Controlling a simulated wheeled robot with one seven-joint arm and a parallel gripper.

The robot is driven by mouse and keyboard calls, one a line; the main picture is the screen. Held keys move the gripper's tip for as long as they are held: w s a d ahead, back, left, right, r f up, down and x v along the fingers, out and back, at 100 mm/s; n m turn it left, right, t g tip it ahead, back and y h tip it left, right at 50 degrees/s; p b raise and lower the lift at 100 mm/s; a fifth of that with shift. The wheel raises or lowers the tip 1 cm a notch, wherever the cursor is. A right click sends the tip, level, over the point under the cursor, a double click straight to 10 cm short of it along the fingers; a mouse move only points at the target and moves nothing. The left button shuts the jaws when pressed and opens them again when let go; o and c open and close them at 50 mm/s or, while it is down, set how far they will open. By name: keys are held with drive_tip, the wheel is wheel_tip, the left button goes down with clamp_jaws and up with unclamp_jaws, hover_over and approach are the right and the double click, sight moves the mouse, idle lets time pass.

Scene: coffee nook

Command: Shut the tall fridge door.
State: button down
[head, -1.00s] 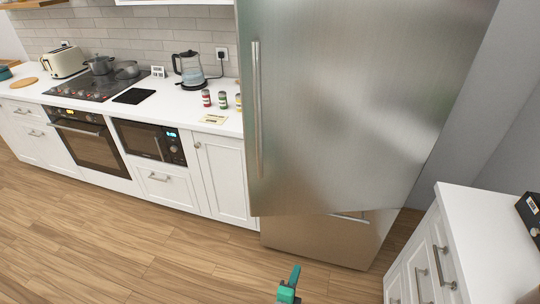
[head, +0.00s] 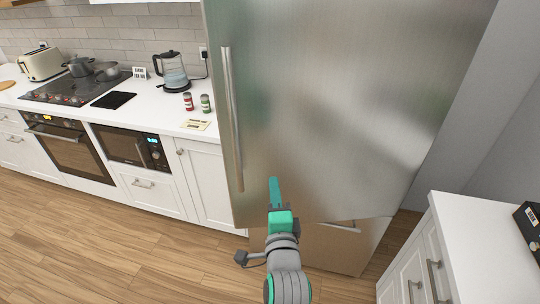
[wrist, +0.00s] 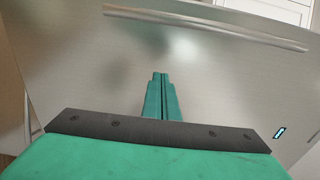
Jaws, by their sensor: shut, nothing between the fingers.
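The tall fridge door (head: 330,100) is a large brushed-steel panel with a long vertical handle (head: 231,118) along its left edge. It stands a little ajar, its lower edge slanting out in front of the steel drawer (head: 330,245) below. My gripper (head: 274,182) is shut and empty, in front of the lower left part of the door, to the right of the handle's lower end. In the wrist view my closed green fingers (wrist: 161,78) point at the door's steel face (wrist: 230,85), with the handle (wrist: 205,28) beyond them. I cannot tell whether the fingertips touch the door.
A white counter (head: 140,115) with a kettle (head: 170,70), small jars and a microwave (head: 130,148) below stands left of the fridge. A white cabinet (head: 485,245) stands close on the right. Wood floor (head: 170,255) is clear at front left.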

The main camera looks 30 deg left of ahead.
sight(267, 149)
drive_tip(key=x, duration=1.2)
drive_tip(key=shift+a, duration=0.35)
drive_tip(key=shift+w, duration=0.1)
